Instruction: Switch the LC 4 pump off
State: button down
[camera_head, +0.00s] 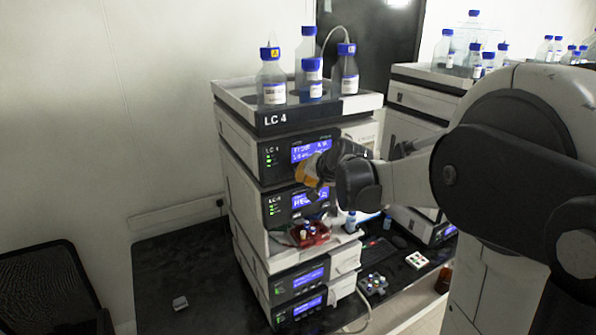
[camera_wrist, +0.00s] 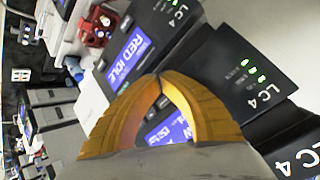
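The LC 4 stack stands in the middle of the head view, with an LC 4 sign on its top tray. Its upper dark panel (camera_head: 283,152), which appears to be the pump's, has a lit blue display and green lamps. In the wrist view this panel (camera_wrist: 232,75) shows an LC 4 label and green lamps, its display partly behind my fingers. My gripper (camera_head: 308,181) has orange fingers with tips together (camera_wrist: 159,76), empty, in front of the lower edge of that panel. Contact cannot be told. No power switch can be made out.
A lower module (camera_wrist: 124,50) shows a lit display reading RED IDLE. Bottles (camera_head: 271,80) stand on the stack's top tray. A red holder (camera_head: 310,236) with vials sits in the opening below. Another stack (camera_head: 418,95) stands behind at right. Dark bench (camera_head: 180,270) lies left, mostly clear.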

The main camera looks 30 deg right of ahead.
jog(key=shift+w, duration=0.1)
jog(key=shift+w, duration=0.35)
jog(key=shift+w+b, duration=0.3)
jog(key=shift+w, duration=0.1)
dwell(0.7)
dwell(0.4)
jog(key=shift+s, duration=0.9)
jog(key=s, duration=0.5)
jog(key=shift+d, duration=0.1)
dwell(0.5)
